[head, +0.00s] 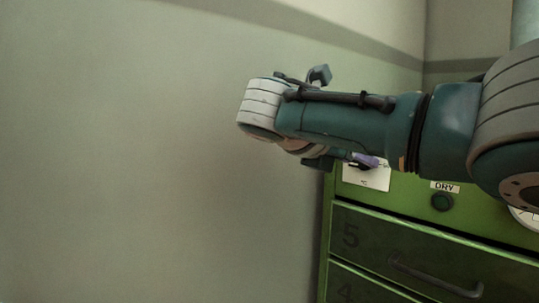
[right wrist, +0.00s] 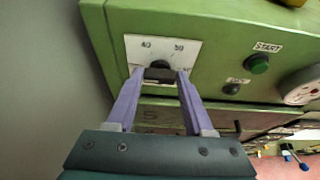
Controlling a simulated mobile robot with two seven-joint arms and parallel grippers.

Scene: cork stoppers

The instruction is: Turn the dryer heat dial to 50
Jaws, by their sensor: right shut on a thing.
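The dryer heat dial (right wrist: 160,65) is a dark knob on a white plate (right wrist: 136,47) at the upper left of the green dryer's front. The plate reads 40 at upper left and 50 at upper right; a further mark at its right edge is partly hidden by a finger. My right gripper (right wrist: 160,76) is shut on the dial, with a purple finger on each side. I cannot tell which number the dial points to. In the head view my arm hides the dial, and only part of the plate (head: 367,180) shows. My left gripper is out of view.
A green START button (right wrist: 258,64), a dark DRY button (right wrist: 231,89) and a round white gauge (right wrist: 303,86) sit right of the dial. Numbered drawers with handles (head: 437,280) lie below. A bare wall (head: 130,150) stands to the left.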

